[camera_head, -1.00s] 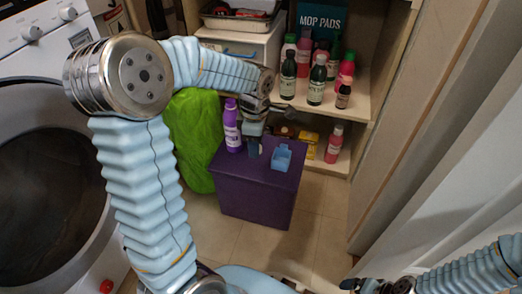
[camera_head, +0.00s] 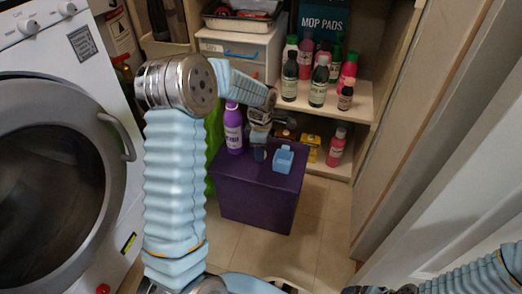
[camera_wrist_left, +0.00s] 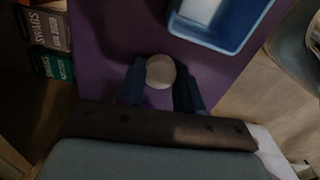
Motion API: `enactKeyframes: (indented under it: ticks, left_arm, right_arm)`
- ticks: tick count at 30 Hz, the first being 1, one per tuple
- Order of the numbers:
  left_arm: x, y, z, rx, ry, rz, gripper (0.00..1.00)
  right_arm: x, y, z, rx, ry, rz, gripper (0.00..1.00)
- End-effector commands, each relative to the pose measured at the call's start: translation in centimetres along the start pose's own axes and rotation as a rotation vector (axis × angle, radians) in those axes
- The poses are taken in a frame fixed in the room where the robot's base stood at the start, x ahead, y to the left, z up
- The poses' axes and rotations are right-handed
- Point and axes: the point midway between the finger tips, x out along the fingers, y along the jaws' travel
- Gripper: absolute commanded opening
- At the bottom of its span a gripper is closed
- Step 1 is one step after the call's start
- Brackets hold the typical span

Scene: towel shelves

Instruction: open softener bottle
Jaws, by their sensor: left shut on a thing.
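A purple bottle with a white label (camera_head: 233,130) stands upright on a purple box (camera_head: 258,190); it is likely the softener bottle. My left gripper (camera_head: 260,153) is low over the box top, right of the bottle and apart from it. In the left wrist view, my left gripper (camera_wrist_left: 161,85) is shut on a small, pale round thing (camera_wrist_left: 160,70), which looks like a cap; I cannot tell for sure. The bottle does not show in that view. My right gripper (camera_head: 372,289) is only partly seen at the bottom edge, and its fingers are unclear.
A light blue open container (camera_head: 283,159) stands on the box, close right of my left gripper. Shelves behind hold several bottles (camera_head: 319,85), with a pink bottle (camera_head: 336,147) lower down. A washing machine (camera_head: 50,180) is at left. Tiled floor (camera_head: 320,210) is clear in front.

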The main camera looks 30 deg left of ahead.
Motion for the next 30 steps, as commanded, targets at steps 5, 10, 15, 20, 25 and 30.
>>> enactKeyframes:
  ticks: [5, 10, 15, 20, 25, 30]
  left_arm:
    - [0.5, 0.0, 0.0, 0.0, 0.0, -0.001, 0.0]
    - [0.3, 0.0, 0.0, 0.0, 0.0, -0.001, 0.61]
    - [0.3, 0.0, 0.0, 0.0, 0.0, 0.0, 0.61]
    - [-0.2, 0.0, 0.0, 0.0, 0.0, 0.0, 0.61]
    - [-3.0, 0.1, 0.1, 0.0, -0.001, 0.005, 0.61]
    - [-7.1, 0.0, 0.1, 0.0, -0.001, 0.004, 0.61]
  right_arm:
    - [0.3, 0.1, 0.0, 0.0, 0.0, 0.0, 0.93]
    - [0.2, 0.1, 0.0, 0.0, 0.001, 0.0, 0.93]
    - [0.2, 0.1, 0.0, 0.0, 0.001, 0.0, 0.93]
    - [-0.2, -0.1, 0.0, 0.0, 0.0, 0.0, 0.93]
    - [-0.8, -0.3, 0.0, 0.0, -0.002, 0.0, 0.93]
    - [-1.7, -0.6, 0.1, -0.001, -0.004, 0.0, 0.93]
